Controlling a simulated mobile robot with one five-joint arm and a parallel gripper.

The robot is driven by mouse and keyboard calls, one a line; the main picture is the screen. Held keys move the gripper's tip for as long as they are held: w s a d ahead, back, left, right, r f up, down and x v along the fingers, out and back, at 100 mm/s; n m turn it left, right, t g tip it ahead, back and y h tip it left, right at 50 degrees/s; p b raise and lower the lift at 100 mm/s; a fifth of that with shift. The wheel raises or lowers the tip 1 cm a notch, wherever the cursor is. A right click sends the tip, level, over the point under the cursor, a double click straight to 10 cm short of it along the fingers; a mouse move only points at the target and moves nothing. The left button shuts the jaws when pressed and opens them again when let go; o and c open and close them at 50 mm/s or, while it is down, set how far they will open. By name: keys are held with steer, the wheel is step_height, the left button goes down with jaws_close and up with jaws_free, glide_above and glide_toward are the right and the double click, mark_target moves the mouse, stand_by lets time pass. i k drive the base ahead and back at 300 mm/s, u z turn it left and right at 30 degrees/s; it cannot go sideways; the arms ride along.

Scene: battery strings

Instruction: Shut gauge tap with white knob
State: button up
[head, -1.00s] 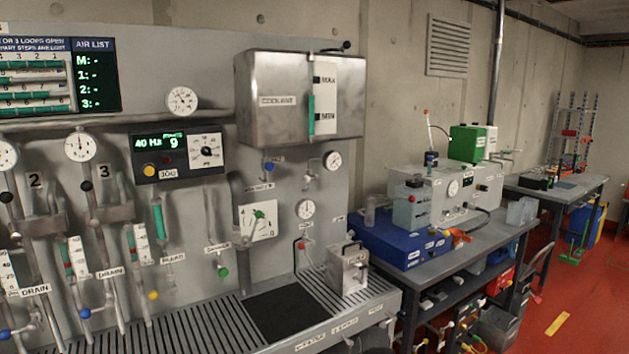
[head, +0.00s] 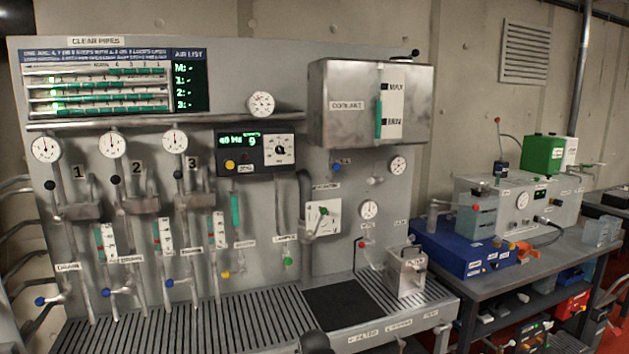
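A small pale tap (head: 375,181) sits on the grey panel below the coolant tank, just left of a round white gauge (head: 397,165). Its knob looks whitish, but it is too small to tell whether the tap is open or shut. A second round gauge (head: 368,210) is lower down, with a red-knobbed tap (head: 362,244) under it. My gripper does not show as such. A dark rounded shape at the bottom edge may be part of my arm.
The steel coolant tank (head: 345,102) juts out above the taps. A slatted bench (head: 210,322) runs along the panel's foot, with a small metal box (head: 406,272) at its right end. A side table with a blue unit (head: 462,250) stands at the right.

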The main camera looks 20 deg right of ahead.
mark_target(371, 181)
steer(key=u, duration=0.55)
steer(key=k, duration=0.15)
steer(key=u, duration=2.6)
steer(key=k, duration=1.65)
steer(key=z, duration=4.25)
steer(key=i, duration=0.1)
steer(key=u, duration=2.65)
steer(key=i, duration=0.65)
steer(key=z, duration=0.1)
